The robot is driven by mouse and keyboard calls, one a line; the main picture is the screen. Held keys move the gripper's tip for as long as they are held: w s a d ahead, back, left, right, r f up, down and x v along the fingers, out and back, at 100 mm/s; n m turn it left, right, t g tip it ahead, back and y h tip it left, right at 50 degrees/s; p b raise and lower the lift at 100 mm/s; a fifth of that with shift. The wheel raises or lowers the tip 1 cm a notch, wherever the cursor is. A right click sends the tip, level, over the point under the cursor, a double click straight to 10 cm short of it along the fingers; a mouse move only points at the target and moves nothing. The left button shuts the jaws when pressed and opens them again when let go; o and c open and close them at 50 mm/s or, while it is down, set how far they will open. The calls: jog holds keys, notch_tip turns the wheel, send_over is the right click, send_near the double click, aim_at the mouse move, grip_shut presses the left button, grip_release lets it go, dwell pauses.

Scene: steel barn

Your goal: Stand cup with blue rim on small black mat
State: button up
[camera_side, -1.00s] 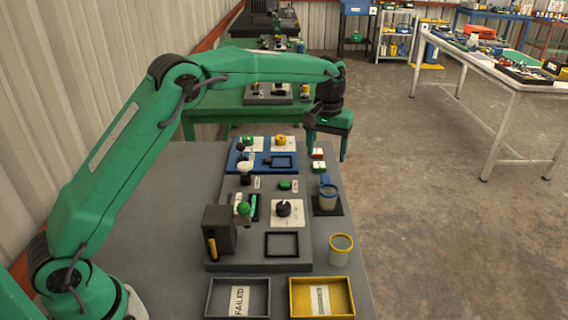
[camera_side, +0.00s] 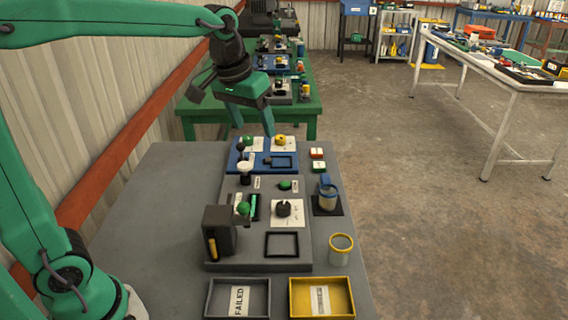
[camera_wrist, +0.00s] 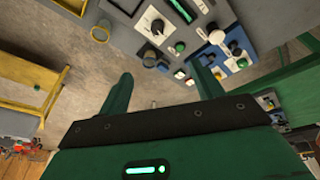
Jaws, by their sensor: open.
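The cup with the blue rim (camera_side: 327,198) stands upright on the small black mat (camera_side: 338,209), at the right edge of the grey table in the side view. My gripper (camera_side: 254,130) is open and empty, in the air above the far end of the table, well to the left of and beyond the cup. The gripper's two spread fingers (camera_wrist: 163,84) also show in the wrist view, with nothing between them.
A cup with a yellow rim (camera_side: 340,248) stands nearer the front. A yellow tray (camera_side: 348,286) and a grey tray (camera_side: 211,297) lie at the front edge. A grey panel with knobs and buttons (camera_side: 226,262) and a blue panel (camera_side: 233,166) fill the middle. The table's left side is clear.

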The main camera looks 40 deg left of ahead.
jog(key=s+a+f+m+t, duration=0.1)
jog(key=s+f, duration=0.1)
jog(key=s, duration=0.6)
jog(key=s+a+f+t, duration=0.1)
jog(key=s+f, duration=0.2)
jog(key=s, duration=0.6)
jog(key=shift+s+m, duration=0.25)
jog(key=shift+m, duration=0.15)
